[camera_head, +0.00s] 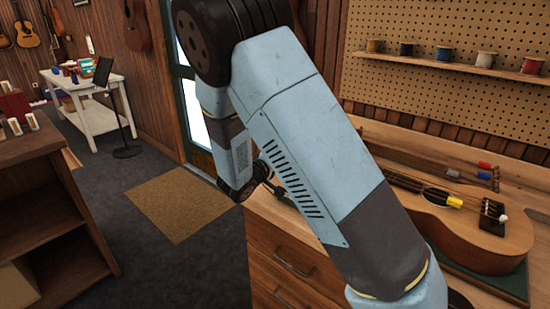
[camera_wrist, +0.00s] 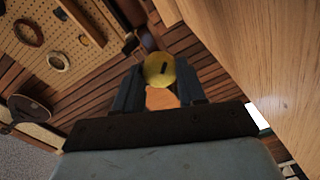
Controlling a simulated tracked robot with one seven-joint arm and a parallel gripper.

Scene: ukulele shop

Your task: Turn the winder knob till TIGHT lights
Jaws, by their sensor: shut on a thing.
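In the wrist view, my gripper (camera_wrist: 160,80) has its two dark fingers closed on a round yellow knob (camera_wrist: 160,69). The knob faces the camera and has a short dark mark on its face. A light orange-brown piece (camera_wrist: 161,98) shows between the fingers beside the knob; I cannot tell what it belongs to. In the head view, my arm crosses the middle of the picture and the knob in my gripper cannot be made out. A ukulele (camera_head: 462,225) lies on the bench at the right. No TIGHT light can be made out in either view.
The wooden workbench (camera_head: 290,240) runs along the right, under a pegboard (camera_head: 470,30) and a shelf of several spools (camera_head: 480,66). A low wooden cabinet (camera_head: 50,190) stands at the left. Grey floor with a tan mat (camera_head: 185,203) lies between.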

